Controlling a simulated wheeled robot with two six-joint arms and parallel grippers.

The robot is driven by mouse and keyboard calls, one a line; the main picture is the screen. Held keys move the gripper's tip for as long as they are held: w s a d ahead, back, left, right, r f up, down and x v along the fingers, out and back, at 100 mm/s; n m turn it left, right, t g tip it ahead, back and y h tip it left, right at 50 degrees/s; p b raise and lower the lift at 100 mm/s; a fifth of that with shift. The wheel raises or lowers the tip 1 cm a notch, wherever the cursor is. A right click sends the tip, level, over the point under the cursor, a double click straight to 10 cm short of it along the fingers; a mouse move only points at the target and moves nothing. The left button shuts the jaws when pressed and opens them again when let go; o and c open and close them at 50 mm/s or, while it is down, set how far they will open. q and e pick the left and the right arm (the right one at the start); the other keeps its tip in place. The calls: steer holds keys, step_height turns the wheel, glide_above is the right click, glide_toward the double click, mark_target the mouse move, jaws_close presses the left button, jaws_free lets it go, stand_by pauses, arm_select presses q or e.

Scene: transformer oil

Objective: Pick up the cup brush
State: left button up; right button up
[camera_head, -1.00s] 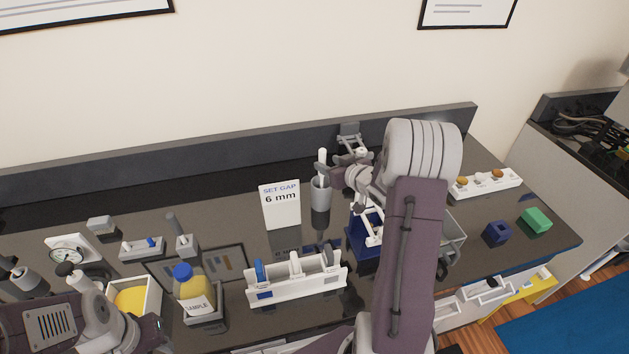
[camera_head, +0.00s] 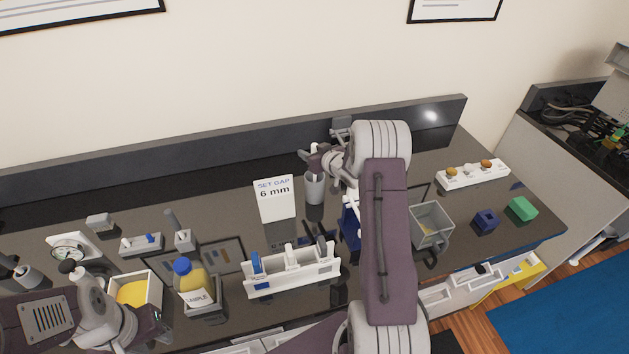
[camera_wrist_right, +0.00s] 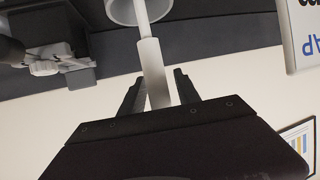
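The cup brush has a white handle, which shows upright in the right wrist view (camera_wrist_right: 153,70). It stands in a grey cylindrical cup (camera_head: 314,188) at the back of the bench; the cup's rim also shows at the top of the wrist view. My right gripper (camera_head: 311,158) is just above the cup. In the wrist view its two dark fingers (camera_wrist_right: 158,90) are apart, one on each side of the handle, with narrow gaps. In the head view, the gripper hides most of the brush. My left arm is at the lower left; its fingertips are not clear.
A "SET GAP 6 mm" sign (camera_head: 274,200) stands left of the cup. A white rack (camera_head: 292,276) is in front, and a blue holder (camera_head: 350,228) is partly behind my right arm. A sample bottle (camera_head: 193,284) stands at front left. The back wall edge is close behind.

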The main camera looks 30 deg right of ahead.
steer(key=shift+s+r, duration=0.1)
jaws_close()
stand_by(1.1)
